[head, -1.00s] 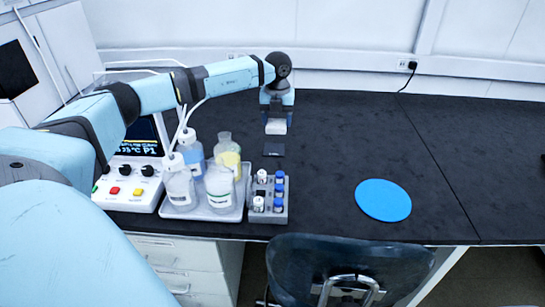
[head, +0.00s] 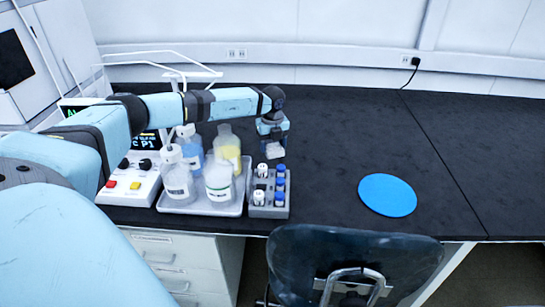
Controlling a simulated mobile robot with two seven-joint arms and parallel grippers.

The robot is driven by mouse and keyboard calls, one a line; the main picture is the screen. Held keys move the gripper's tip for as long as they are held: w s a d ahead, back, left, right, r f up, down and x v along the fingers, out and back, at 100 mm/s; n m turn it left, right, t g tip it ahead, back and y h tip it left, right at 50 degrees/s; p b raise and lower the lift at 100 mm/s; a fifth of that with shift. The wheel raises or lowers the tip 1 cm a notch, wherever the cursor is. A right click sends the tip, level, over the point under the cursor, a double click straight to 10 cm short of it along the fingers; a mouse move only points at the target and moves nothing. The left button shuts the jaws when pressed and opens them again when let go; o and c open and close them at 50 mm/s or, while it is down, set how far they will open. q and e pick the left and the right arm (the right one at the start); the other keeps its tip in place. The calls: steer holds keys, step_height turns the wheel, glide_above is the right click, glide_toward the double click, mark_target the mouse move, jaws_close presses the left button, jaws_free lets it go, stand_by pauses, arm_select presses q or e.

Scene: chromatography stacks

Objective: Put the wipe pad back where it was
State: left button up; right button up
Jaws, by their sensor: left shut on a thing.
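My left gripper (head: 273,144) points down over the black bench just behind the vial rack. It is shut on the white wipe pad (head: 274,151), which shows as a small pale block below the fingers. The pad is at or just above the bench; I cannot tell whether it touches. The small dark square on the bench behind the rack is hidden by the gripper and pad. My right gripper is not in view.
A grey vial rack (head: 268,211) with white- and blue-capped vials stands close in front of the pad. A tray (head: 200,208) of several bottles and a control box (head: 126,188) are to the left. A blue disc (head: 387,195) lies right. The bench between is clear.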

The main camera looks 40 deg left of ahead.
mark_target(272, 162)
arm_select(q)
step_height(272, 162, down, 5)
steer(key=shift+r+b, duration=0.1)
steer(key=shift+b, duration=0.2)
steer(key=o, duration=0.9)
step_height(272, 162, up, 12)
steer(key=shift+r+p, duration=0.1)
steer(key=shift+p, duration=0.65)
